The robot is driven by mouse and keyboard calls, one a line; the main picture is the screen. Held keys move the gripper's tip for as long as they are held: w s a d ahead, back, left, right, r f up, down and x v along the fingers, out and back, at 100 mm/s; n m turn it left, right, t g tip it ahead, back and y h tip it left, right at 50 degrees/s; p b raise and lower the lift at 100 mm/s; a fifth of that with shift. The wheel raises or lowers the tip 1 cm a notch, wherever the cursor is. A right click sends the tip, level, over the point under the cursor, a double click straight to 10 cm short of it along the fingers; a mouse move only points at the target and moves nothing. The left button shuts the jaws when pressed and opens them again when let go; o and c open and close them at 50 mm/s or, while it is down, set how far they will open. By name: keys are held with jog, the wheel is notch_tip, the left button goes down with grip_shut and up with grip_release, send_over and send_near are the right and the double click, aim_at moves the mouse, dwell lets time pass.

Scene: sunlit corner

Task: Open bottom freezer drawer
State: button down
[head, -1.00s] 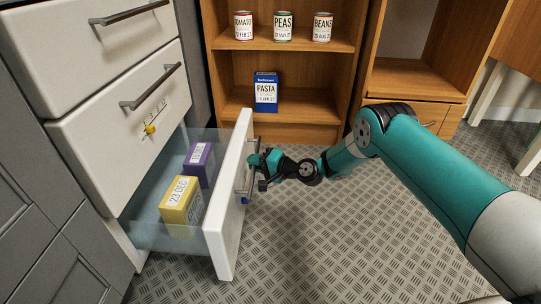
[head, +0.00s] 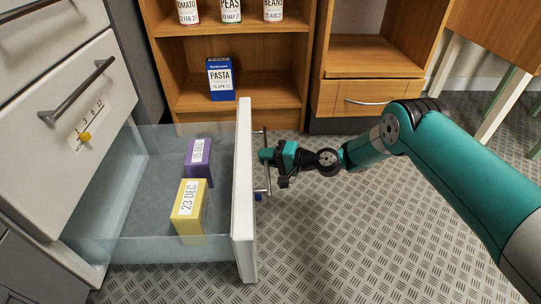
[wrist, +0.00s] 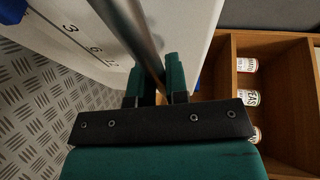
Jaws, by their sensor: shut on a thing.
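The bottom freezer drawer (head: 244,205) stands pulled well out of the white cabinet, with clear side walls. Inside lie a purple box (head: 199,172) and a yellow box marked 23 DEC (head: 188,222). My gripper (head: 266,156) is at the outer side of the drawer front, shut on the drawer's metal bar handle (head: 266,178). In the wrist view the handle (wrist: 137,32) runs between the two green fingers (wrist: 155,80).
A closed drawer with a bar handle (head: 78,92) and a yellow slider knob (head: 85,137) is above. A wooden shelf (head: 275,83) with cans and a blue pasta box (head: 221,80) stands behind. Patterned floor (head: 340,230) is open to the right.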

jog(key=shift+d+f, duration=0.1)
jog(key=shift+d, duration=0.1)
jog(key=c, duration=1.1)
grip_release()
jog(key=shift+d, duration=0.15)
jog(key=shift+c, duration=0.2)
jog(key=p+v, duration=0.8)
jog(key=v, duration=0.9)
jog(key=shift+s, duration=0.1)
